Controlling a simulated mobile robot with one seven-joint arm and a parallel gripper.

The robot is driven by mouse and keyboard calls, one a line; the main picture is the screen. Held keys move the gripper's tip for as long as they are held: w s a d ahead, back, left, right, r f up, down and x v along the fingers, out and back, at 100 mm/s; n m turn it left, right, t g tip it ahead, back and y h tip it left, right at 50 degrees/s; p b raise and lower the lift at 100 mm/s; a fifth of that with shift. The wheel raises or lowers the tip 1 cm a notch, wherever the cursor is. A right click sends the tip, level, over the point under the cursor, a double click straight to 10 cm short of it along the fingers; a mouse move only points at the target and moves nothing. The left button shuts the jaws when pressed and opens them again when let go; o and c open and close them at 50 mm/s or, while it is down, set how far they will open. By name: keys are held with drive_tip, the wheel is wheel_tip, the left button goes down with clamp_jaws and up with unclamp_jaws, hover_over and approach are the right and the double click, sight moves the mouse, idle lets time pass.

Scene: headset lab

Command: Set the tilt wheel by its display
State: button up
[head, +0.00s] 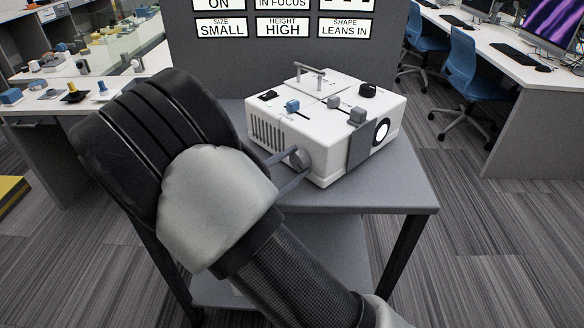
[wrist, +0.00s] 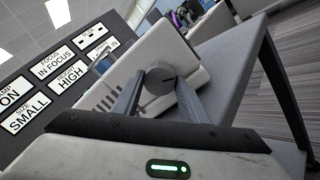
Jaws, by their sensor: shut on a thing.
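The grey tilt wheel (head: 299,158) is on the near side wall of a white projector-like box (head: 335,150). My gripper (head: 296,162) reaches in from the left, with its two fingers on either side of the wheel, shut on it. In the wrist view the wheel (wrist: 160,84) sits between the fingers and bears a dark line mark. The display panel (head: 285,60) stands behind the box. Its shape tile (head: 345,28) reads LEANS IN, the height tile HIGH and the size tile SMALL. Others read ON and IN FOCUS; the top right tile is cut off in the head view.
The box stands on a small grey table (head: 395,190) with bare top at the right. Its top carries a blue slider knob (head: 292,105), a black dial (head: 368,90) and a metal bracket. Blue chairs (head: 465,70) and desks stand behind; a cluttered bench is at the left.

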idle(0.4)
drive_tip(key=o, duration=1)
drive_tip(key=shift+o, duration=0.2)
drive_tip(key=r+p+v, duration=0.1)
drive_tip(key=p+v, duration=0.1)
drive_tip(key=v, duration=1.5)
drive_tip(key=shift+s+a+f, duration=0.15)
drive_tip(key=shift+s+f, duration=0.05)
drive_tip(key=shift+f, duration=0.25)
